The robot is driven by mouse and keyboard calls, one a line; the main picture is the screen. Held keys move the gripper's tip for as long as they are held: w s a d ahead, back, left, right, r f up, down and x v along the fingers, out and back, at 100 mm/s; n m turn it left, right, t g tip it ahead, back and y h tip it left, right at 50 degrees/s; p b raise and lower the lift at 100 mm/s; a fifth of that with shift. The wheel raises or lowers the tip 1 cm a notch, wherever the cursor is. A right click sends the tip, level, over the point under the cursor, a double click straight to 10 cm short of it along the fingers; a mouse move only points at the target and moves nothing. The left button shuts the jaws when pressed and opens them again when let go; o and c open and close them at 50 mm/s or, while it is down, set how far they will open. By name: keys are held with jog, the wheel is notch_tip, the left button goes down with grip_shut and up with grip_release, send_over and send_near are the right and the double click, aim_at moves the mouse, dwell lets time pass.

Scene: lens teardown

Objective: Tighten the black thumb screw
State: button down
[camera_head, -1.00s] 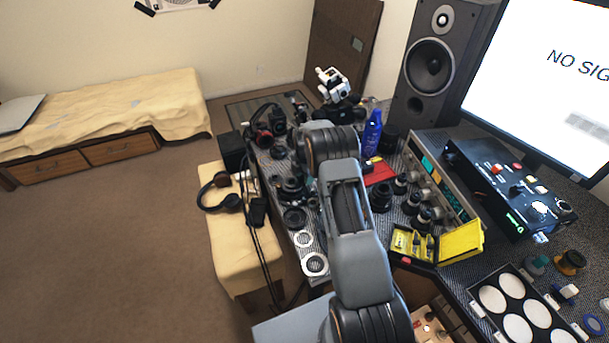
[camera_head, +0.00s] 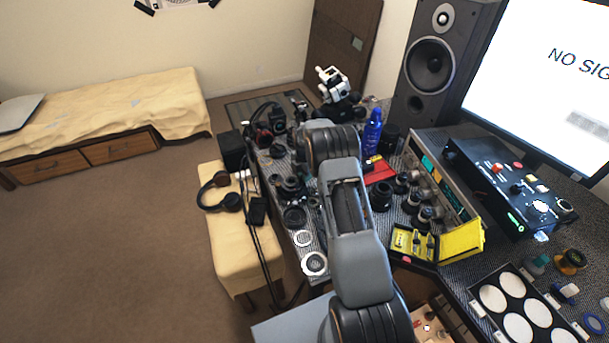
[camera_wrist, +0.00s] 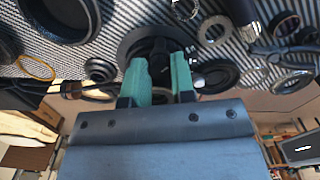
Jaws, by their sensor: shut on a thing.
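In the wrist view my gripper (camera_wrist: 160,78) has two green fingertips. They are closed on a small black part, which I take to be the black thumb screw (camera_wrist: 158,50). It stands on a round dark base on the striped desk mat, and one fingertip is on each side of it. Its lower detail is dark and partly hidden by the fingers. In the head view my own arm covers the gripper and the screw.
Black lens rings (camera_wrist: 215,75) and metal rings lie close around the gripper in the wrist view. A blue bottle (camera_head: 373,131), a yellow case (camera_head: 461,240) and a speaker (camera_head: 433,68) stand right of my arm. Headphones (camera_head: 231,201) lie on the bench at left.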

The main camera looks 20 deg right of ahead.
jog(key=m+b, duration=0.2)
jog(key=m, duration=0.1)
jog(key=shift+f+b, duration=0.1)
jog(key=shift+b, duration=0.3)
jog(key=shift+m+b, duration=0.95)
jog(key=shift+m, duration=1.05)
jog(key=c, duration=0.9)
grip_release()
jog(key=shift+c, duration=0.2)
jog(key=shift+r, duration=0.25)
notch_tip(320, 180, up, 14)
jog(key=shift+f+b, duration=0.2)
jog(key=shift+b, duration=0.25)
